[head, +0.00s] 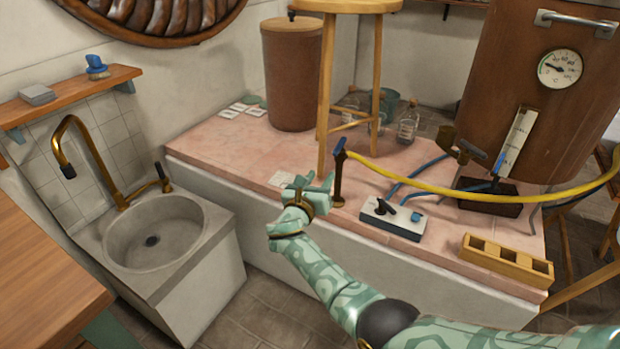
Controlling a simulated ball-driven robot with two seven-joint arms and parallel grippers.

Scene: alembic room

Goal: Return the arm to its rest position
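My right arm, patterned in pale and dark green, reaches in from the lower right. Its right gripper (316,184) is over the front part of the pink tiled platform (225,145), just left of a dark upright post with a blue top (338,172). The fingers are small and seen at a slant, so I cannot tell whether they are open or shut, or whether they touch the post. No held object shows. My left gripper is not in view.
A grey-white box with a black lever (393,218), a wooden compartment tray (507,261) and a yellow hose (455,187) are right of the gripper. A wooden stool (328,85) stands behind. A large brown vessel with a gauge (535,85) and a stone sink (153,238) flank the platform.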

